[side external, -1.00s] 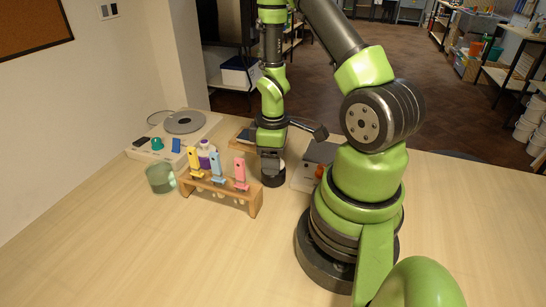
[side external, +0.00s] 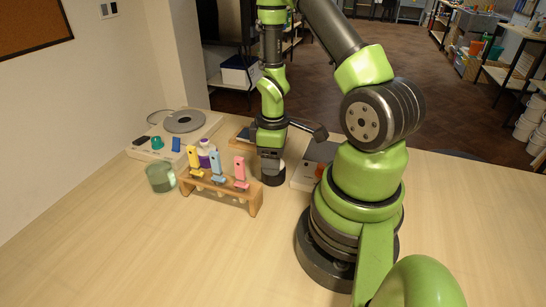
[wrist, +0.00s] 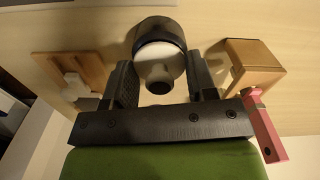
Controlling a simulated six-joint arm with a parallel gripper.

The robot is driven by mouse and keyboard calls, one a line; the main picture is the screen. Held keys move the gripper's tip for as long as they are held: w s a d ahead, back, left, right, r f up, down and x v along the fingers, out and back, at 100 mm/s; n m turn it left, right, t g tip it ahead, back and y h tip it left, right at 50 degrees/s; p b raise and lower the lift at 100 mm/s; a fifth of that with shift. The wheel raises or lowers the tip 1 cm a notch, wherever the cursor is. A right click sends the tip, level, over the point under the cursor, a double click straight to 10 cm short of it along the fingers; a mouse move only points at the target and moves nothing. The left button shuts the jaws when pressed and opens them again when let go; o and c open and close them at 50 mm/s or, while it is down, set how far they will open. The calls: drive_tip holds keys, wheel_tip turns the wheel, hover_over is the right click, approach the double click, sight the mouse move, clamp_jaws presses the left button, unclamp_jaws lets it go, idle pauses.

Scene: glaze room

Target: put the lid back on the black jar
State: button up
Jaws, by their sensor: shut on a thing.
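The black jar (side external: 273,178) stands upright on the table, under my gripper (side external: 271,158). In the wrist view the dark jar (wrist: 160,28) shows behind a pale lid with a grey knob (wrist: 159,78). My gripper (wrist: 163,70) has one finger on each side of the lid and is shut on it. The lid is right at the jar's mouth and looks roughly centred. I cannot tell whether it touches the rim. In the side view my gripper hides most of the lid.
Close left of the jar stands a wooden rack (side external: 224,195) with yellow, blue and pink tools. A greenish glass (side external: 160,178), a purple-capped bottle (side external: 206,150) and a device with a round plate (side external: 184,121) are farther left. A pale flat object (side external: 303,178) lies right. The front table is clear.

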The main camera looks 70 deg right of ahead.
drive_tip(key=o, duration=1.3)
drive_tip(key=shift+r, duration=3.55)
clamp_jaws()
drive_tip(key=shift+f, duration=0.15)
drive_tip(key=shift+f, duration=2.15)
